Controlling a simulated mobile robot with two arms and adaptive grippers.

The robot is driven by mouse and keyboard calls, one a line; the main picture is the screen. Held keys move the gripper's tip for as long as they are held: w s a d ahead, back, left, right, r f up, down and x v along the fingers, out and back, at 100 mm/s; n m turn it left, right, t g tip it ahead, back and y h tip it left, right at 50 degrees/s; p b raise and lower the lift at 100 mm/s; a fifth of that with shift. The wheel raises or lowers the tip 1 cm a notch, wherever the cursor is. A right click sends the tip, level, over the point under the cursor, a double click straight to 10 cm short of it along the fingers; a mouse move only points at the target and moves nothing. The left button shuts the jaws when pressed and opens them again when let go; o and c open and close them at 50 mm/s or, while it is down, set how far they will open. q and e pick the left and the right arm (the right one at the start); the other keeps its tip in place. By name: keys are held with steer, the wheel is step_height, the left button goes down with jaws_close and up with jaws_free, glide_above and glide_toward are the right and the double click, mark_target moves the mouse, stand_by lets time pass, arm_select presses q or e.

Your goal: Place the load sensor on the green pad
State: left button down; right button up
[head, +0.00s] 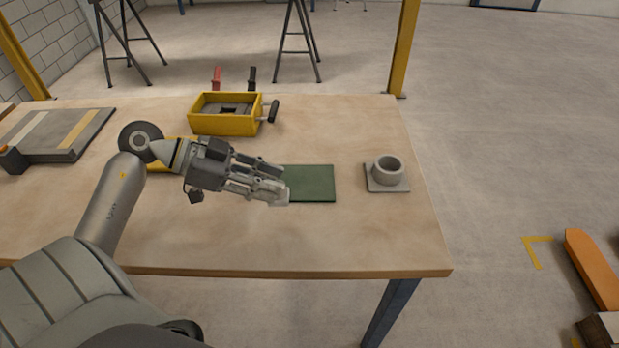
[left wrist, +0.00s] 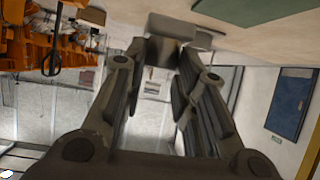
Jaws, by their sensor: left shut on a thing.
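The green pad (head: 315,184) lies flat on the table; its edge also shows at the top of the left wrist view (left wrist: 258,8). My left gripper (head: 277,192) is at the pad's left edge in the head view, pointing right. It is shut on a small light-grey piece, which I take to be the load sensor (head: 280,201). In the left wrist view the grey load sensor (left wrist: 178,27) shows at the fingertips (left wrist: 168,52), to the left of the pad. The fingers hide part of it. Its height above the table is hard to tell. My right gripper is not in view.
A grey ring on a square plate (head: 387,174) stands right of the pad. A yellow box (head: 226,122) with a black handle stands behind. A dark disc (head: 141,141) and a grey striped board (head: 57,134) are at left. The table front (head: 350,240) is clear.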

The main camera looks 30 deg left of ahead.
arm_select(q)
steer(key=a+r, duration=0.6)
glide_above(297, 181)
step_height(297, 181, down, 9)
steer(key=shift+s+f, duration=0.15)
steer(key=shift+f, duration=0.05)
step_height(297, 181, down, 3)
steer(key=shift+f, duration=0.15)
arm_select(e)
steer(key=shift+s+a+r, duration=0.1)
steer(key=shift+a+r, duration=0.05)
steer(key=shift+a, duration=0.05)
arm_select(q)
steer(key=c, duration=1.1)
jaws_free()
steer(key=shift+c, duration=0.2)
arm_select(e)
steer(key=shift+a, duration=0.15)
